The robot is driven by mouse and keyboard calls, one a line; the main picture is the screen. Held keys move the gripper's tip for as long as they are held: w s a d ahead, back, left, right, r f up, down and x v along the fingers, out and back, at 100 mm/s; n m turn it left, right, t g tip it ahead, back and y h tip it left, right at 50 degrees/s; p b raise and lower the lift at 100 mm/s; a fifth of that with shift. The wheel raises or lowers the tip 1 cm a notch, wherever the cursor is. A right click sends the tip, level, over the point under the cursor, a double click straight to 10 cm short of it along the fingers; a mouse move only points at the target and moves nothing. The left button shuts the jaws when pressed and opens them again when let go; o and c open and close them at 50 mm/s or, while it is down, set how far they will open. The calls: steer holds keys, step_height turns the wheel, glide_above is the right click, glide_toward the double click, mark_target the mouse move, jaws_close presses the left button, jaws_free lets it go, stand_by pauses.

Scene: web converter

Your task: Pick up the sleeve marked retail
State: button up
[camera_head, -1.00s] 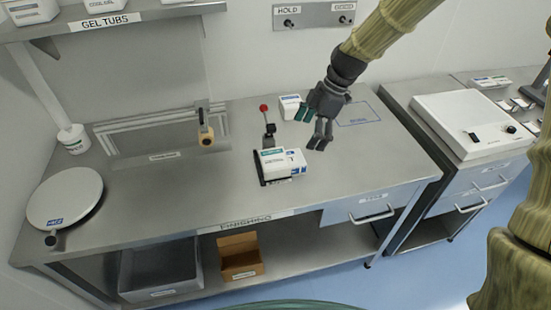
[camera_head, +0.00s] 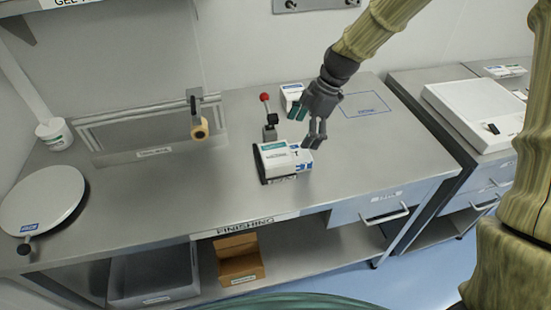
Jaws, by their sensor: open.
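A white box-like sleeve (camera_head: 272,157) with a teal label lies at the front of a dark holder on the steel bench. A second white piece with large blue lettering sits against its right side; I cannot tell if they are separate. Another white box with a teal mark (camera_head: 291,92) stands farther back, partly hidden by my gripper. I cannot read the word retail on any of them. My gripper (camera_head: 307,136) is open and empty, fingers pointing down, just above and behind the right end of the front sleeve. I cannot tell whether they touch.
A red-knobbed lever (camera_head: 265,98) stands behind the front sleeve. A roll on a bracket (camera_head: 199,128) and a round white plate (camera_head: 42,200) are to the left. A blue-outlined area (camera_head: 368,105) at the back right is empty. The bench (camera_head: 385,152) right of the sleeves is clear.

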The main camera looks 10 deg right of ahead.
mark_target(292, 153)
steer(key=shift+x, duration=1)
steer(key=shift+a+f+p, duration=0.15)
steer(key=shift+f+p, duration=0.15)
steer(key=shift+f, duration=0.15)
steer(key=shift+d+p+x, duration=0.25)
steer(key=shift+p+x, duration=0.6)
steer(key=shift+x, duration=0.4)
steer(key=shift+p+x, duration=0.35)
steer(key=shift+x, duration=1.15)
steer(key=shift+w+d, duration=0.1)
steer(key=c, duration=0.7)
